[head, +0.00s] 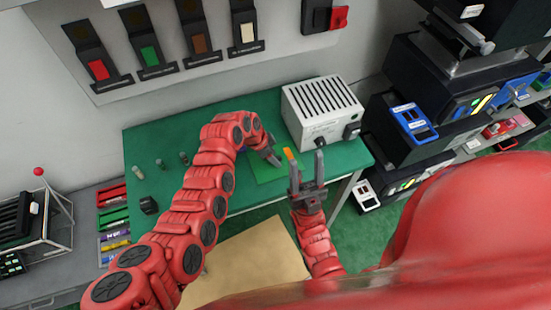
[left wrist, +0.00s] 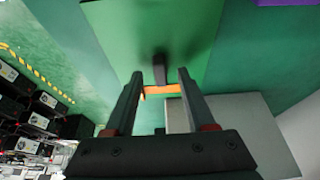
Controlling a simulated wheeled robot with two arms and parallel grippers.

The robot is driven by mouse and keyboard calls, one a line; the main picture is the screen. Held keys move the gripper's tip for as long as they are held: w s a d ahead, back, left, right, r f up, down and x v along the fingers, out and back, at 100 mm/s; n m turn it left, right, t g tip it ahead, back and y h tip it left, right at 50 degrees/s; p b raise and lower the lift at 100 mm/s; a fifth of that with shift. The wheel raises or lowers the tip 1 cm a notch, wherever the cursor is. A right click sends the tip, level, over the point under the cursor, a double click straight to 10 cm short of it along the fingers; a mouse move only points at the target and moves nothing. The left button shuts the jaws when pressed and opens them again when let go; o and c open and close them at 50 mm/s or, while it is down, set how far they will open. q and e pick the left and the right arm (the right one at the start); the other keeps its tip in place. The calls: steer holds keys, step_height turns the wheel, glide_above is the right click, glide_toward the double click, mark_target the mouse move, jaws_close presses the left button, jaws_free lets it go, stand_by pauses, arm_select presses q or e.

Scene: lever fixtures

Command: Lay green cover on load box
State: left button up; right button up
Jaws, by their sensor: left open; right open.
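The green cover (head: 266,172) is a flat bright green sheet lying on the darker green table. In the left wrist view the cover (left wrist: 150,25) has a dark upright handle (left wrist: 160,68) and an orange strip (left wrist: 160,91) near it. My left gripper (left wrist: 160,77) is open, with the handle showing between its fingertips; I cannot tell whether they touch it. In the head view my left gripper (head: 274,160) is over the cover. My right gripper (head: 306,160) is open and empty, pointing up near the table's front edge. A white box with a slotted top (head: 322,108), perhaps the load box, stands behind it.
The green table (head: 150,140) bears a few small cylinders at left and a black block (head: 148,205). A wall panel (head: 200,72) with coloured levers is behind. Black equipment (head: 400,125) stands close at right. A tan board (head: 255,262) is in front.

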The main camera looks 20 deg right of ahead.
arm_select(q)
steer(key=shift+f, duration=0.3)
steer(key=shift+c, duration=0.3)
jaws_close()
